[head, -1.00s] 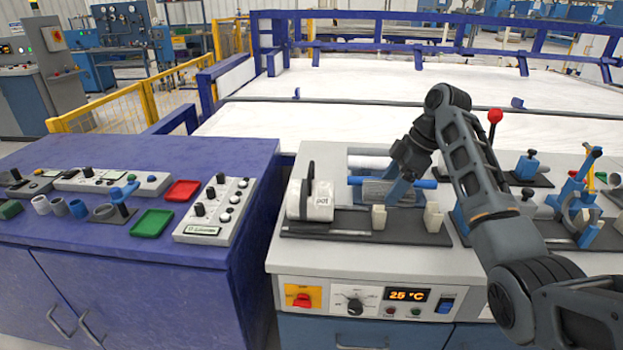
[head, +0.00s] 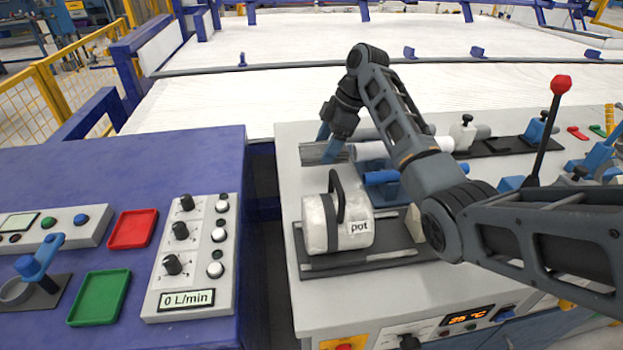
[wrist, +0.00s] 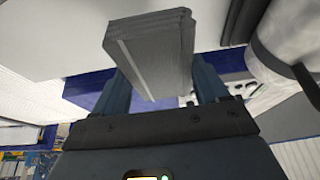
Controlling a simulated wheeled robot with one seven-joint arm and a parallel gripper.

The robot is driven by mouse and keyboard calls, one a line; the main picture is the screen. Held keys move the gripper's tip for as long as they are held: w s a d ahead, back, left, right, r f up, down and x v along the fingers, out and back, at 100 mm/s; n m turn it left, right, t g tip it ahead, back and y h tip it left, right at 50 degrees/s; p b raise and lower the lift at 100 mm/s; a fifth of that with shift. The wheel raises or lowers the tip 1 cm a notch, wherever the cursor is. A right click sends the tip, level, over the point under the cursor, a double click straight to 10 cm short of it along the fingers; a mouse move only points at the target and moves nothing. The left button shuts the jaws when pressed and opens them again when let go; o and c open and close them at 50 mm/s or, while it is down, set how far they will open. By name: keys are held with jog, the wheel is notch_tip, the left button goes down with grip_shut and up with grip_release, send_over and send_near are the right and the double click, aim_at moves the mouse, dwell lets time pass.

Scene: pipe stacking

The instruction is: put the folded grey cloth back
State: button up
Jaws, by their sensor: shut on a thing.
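The folded grey cloth (head: 312,153) is at the back left of the light worktop, behind the white pot. My gripper (head: 328,142) is shut on it, with its blue fingers on either side. In the wrist view the cloth (wrist: 150,50) sits between the two fingers (wrist: 160,88), its layered fold edge showing at the top. The head view does not clearly show whether the cloth touches the worktop.
The white pot (head: 318,232) with a black handle stands on a dark plate in front of the cloth. A white roll (head: 370,150) and a blue rod (head: 382,177) lie to the right. A gap separates the worktop from the blue cabinet (head: 215,165). A red-knobbed lever (head: 548,130) stands at right.

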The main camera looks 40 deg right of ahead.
aim_at(346, 147)
notch_tip(346, 147, down, 10)
jog(key=shift+r+p, duration=0.25)
jog(key=shift+p, duration=0.15)
jog(key=shift+s+f, duration=0.1)
jog(key=shift+f, duration=0.05)
jog(key=o, duration=1.1)
jog(key=v, duration=1.1)
jog(key=shift+b, duration=0.35)
jog(key=shift+s+d+r, duration=0.15)
jog(key=shift+d+r, duration=0.05)
jog(key=shift+r, duration=0.4)
